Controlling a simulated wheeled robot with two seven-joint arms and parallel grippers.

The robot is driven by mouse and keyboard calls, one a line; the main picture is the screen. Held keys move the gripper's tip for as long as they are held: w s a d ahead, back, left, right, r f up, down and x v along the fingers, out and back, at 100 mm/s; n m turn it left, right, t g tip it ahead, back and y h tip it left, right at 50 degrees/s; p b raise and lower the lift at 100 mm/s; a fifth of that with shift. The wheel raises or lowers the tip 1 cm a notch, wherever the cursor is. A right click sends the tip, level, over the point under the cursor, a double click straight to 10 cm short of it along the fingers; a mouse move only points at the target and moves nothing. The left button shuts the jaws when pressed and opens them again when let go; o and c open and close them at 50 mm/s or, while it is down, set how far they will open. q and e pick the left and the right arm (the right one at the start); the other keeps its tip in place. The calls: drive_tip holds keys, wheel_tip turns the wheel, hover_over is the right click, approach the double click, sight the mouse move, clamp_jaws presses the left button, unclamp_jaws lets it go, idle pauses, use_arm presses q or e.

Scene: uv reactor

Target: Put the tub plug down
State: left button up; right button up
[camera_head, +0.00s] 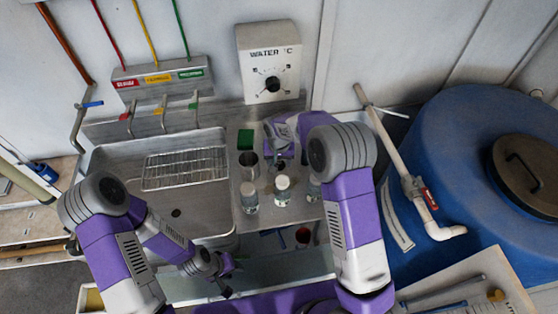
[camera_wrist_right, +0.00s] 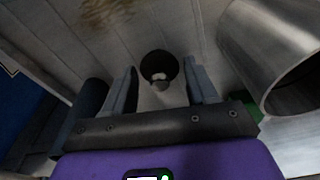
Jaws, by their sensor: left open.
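The tub plug (camera_wrist_right: 160,67), a dark round disc with a small grey knob, shows in the right wrist view between and just beyond the fingertips of my right gripper (camera_wrist_right: 160,72). Its fingers stand apart with a gap on each side of the plug. The plug seems to lie on the grey counter, but I cannot tell the contact exactly. In the head view my right gripper (camera_head: 281,161) is low over the counter beside the steel cup, and my arm mostly hides the plug. My left gripper (camera_head: 226,278) is open and empty in front of the sink.
The steel cup (camera_head: 248,166) stands close left of my right gripper, with a green block (camera_head: 245,139) behind it. White-capped bottles (camera_head: 250,198) stand in front. The sink (camera_head: 205,222) has a wire rack (camera_head: 185,168) and a dark drain hole (camera_head: 176,212). A blue barrel (camera_head: 440,140) is at right.

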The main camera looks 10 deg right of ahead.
sight(279, 169)
drive_tip(key=shift+o, duration=1)
use_arm(q)
drive_tip(key=shift+r, duration=0.15)
use_arm(e)
drive_tip(key=shift+r, duration=0.2)
use_arm(q)
drive_tip(key=shift+r+p, duration=0.75)
drive_tip(key=shift+p, duration=0.1)
use_arm(e)
wheel_tip(279, 169, up, 12)
drive_tip(key=s, duration=0.1)
drive_tip(key=shift+s+a, duration=0.15)
drive_tip(key=shift+s, duration=0.1)
drive_tip(key=shift+r, duration=0.1)
